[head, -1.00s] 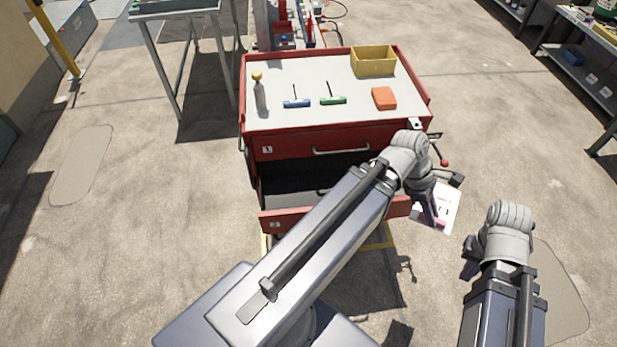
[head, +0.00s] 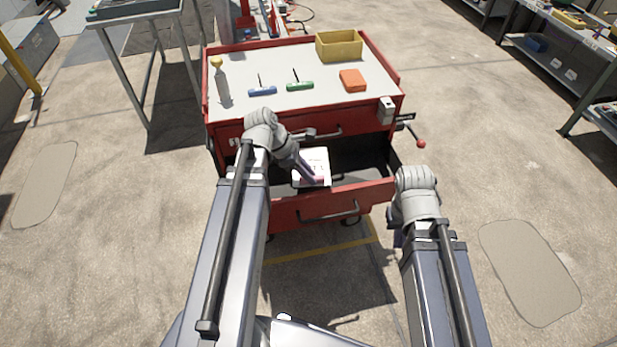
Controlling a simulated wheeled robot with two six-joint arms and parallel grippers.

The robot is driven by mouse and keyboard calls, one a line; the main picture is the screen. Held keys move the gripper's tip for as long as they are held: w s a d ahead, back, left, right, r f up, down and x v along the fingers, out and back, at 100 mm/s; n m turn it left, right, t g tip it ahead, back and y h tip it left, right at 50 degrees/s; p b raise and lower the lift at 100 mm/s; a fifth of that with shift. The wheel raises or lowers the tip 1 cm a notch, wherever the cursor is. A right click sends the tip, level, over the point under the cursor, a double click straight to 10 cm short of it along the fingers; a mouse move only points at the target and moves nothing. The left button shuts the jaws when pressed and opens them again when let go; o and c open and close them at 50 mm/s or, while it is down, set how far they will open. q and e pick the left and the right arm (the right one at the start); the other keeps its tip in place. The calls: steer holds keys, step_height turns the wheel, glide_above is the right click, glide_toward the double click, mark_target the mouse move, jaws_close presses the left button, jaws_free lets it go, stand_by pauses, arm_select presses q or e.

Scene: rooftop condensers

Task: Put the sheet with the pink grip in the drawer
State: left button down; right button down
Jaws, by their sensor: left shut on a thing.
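A white sheet (head: 317,158) with dark print is held by my left gripper (head: 308,172), which is shut on it near its lower edge. A trace of pink shows beside the jaws; the grip is mostly hidden. The sheet appears over the opening of the pulled-out lower drawer (head: 290,214) of the red cabinet; I cannot tell if it touches the drawer floor.
On the cabinet top (head: 300,105) are a yellow bin (head: 339,46), an orange block (head: 352,80), a bottle (head: 222,85) and blue (head: 262,91) and green (head: 300,86) T-handle tools. A red-knobbed vise handle (head: 420,143) sticks out right. Open floor lies right.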

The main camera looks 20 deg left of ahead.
arm_select(q)
steer(key=shift+n+t, duration=0.5)
steer(key=shift+n, duration=0.4)
steer(key=a+f+b, duration=0.2)
steer(key=a+f, duration=0.1)
steer(key=a, duration=0.2)
steer(key=a+f+b, duration=0.3)
steer(key=a, duration=0.2)
steer(key=a+f+b, duration=0.3)
steer(key=a+f, duration=0.1)
steer(key=a, duration=0.1)
steer(key=shift+s+a, duration=0.15)
steer(key=shift+a, duration=0.15)
steer(key=shift+s+a+f, duration=0.1)
steer(key=shift+s+a, duration=0.05)
steer(key=shift+a, duration=0.35)
steer(key=w+d, duration=0.3)
steer(key=d, duration=0.2)
steer(key=w+d, duration=0.3)
steer(key=d, duration=0.2)
steer(key=w+d, duration=0.4)
steer(key=d, duration=0.1)
steer(key=shift+f+b, duration=1.75)
steer(key=shift+b, duration=0.15)
steer(key=shift+f, duration=0.2)
steer(key=c, duration=0.8)
jaws_free()
steer(key=shift+r, duration=0.1)
